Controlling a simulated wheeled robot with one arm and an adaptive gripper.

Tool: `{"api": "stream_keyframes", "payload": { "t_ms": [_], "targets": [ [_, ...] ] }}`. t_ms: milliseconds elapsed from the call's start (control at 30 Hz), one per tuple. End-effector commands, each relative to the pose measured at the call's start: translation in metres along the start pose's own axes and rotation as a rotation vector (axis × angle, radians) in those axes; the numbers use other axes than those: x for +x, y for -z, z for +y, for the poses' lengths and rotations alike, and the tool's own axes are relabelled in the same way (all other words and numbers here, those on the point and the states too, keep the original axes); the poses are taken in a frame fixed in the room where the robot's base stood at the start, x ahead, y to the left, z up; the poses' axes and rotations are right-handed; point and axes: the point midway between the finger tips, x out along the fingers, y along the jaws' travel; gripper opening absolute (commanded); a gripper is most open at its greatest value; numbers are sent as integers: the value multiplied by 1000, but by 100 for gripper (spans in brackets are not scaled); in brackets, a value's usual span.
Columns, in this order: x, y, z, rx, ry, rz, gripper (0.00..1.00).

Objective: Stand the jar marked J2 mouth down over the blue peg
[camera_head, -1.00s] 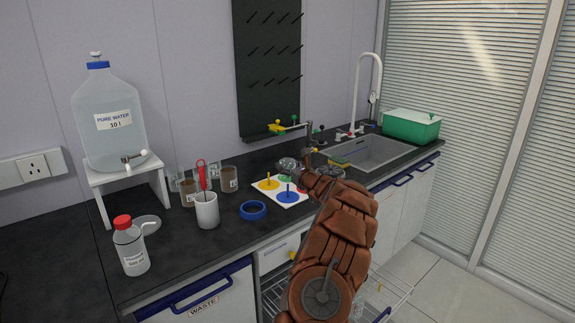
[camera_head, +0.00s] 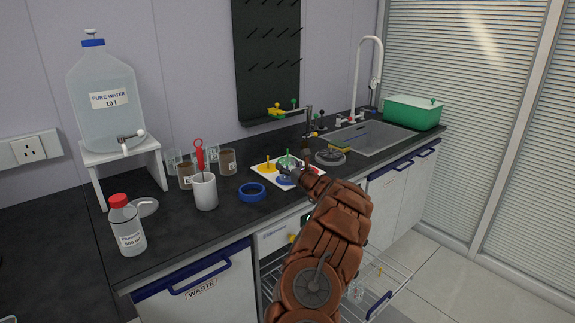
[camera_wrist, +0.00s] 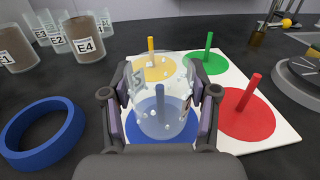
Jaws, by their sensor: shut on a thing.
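The clear glass jar (camera_wrist: 148,118), with droplets on it, is between the fingers of my gripper (camera_wrist: 160,118) in the wrist view. Dark marks show on its side, but I cannot read J2 surely. The blue peg (camera_wrist: 160,94) shows through the glass, and the jar appears to be around it, above the blue disc (camera_wrist: 160,143). I cannot tell whether its rim touches the disc. In the head view my gripper (camera_head: 291,174) is at the blue disc (camera_head: 284,181) of the white board (camera_head: 262,180), and the jar is hard to make out.
On the board are a yellow peg (camera_wrist: 151,48), a green peg (camera_wrist: 208,44) and a red peg (camera_wrist: 248,92). A blue ring (camera_wrist: 38,135) lies left of the board. Brown jars, one marked E4 (camera_wrist: 86,42), stand behind it. A round grey thing (camera_head: 330,157) is to the right.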

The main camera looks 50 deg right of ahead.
Motion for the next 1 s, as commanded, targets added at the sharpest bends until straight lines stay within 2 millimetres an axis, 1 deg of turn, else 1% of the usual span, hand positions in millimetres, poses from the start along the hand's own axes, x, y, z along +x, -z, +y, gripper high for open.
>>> {"api": "stream_keyframes", "payload": {
  "t_ms": [267,300,500,567,867,1000],
  "targets": [
    [0,0,0,0,0,-1,21],
    [0,0,0,0,0,-1,62],
    [0,0,0,0,0,-1,83],
    [0,0,0,0,0,-1,88],
    [0,1,0,0,0,0,88],
    [-5,0,-1,1,2,0,88]
  ]
}}
